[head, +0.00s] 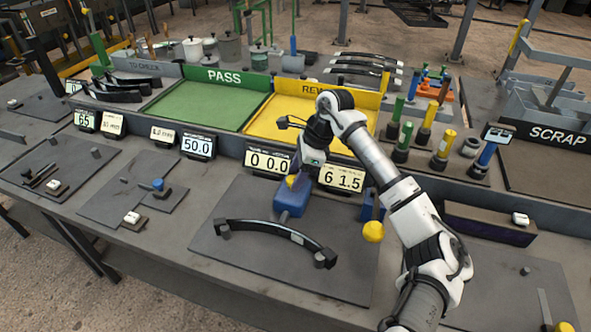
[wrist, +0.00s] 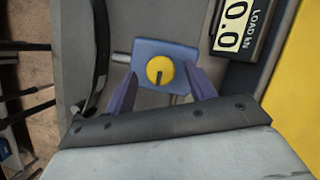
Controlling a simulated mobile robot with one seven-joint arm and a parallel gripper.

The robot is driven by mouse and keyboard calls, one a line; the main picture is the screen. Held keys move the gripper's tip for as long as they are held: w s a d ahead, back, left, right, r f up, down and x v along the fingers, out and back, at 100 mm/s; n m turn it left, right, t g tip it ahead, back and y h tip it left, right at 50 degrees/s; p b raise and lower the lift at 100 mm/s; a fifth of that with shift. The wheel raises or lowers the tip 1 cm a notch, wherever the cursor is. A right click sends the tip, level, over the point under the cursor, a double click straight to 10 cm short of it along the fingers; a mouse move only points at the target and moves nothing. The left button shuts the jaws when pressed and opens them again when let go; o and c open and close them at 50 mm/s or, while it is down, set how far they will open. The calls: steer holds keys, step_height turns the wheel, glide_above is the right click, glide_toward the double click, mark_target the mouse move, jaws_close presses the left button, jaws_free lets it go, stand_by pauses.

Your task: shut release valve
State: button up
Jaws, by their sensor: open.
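A round yellow knob (wrist: 160,70) with a dark pointer mark sits on a blue block (wrist: 178,50); it looks like the release valve. In the wrist view the mark runs from the knob's middle toward the picture's bottom. My gripper (wrist: 160,76) is open, with one finger on each side of the knob; I cannot tell whether they touch it. In the head view my gripper (head: 304,172) is above the blue block (head: 288,203), partly hiding the yellow knob (head: 291,182).
A black curved spring (head: 270,230) lies on the plate in front. A yellow ball (head: 373,232) is right of the block. Displays reading 0 0.0 (head: 268,162) and 6 1.5 (head: 342,178) stand behind. Green PASS (head: 210,103) and yellow REWORK (head: 295,110) trays lie further back.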

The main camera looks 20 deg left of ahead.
steer(key=shift+s+a+f, duration=0.1)
steer(key=shift+a+f, duration=0.1)
steer(key=shift+f, duration=0.35)
steer(key=c, duration=1)
steer(key=shift+o, duration=0.2)
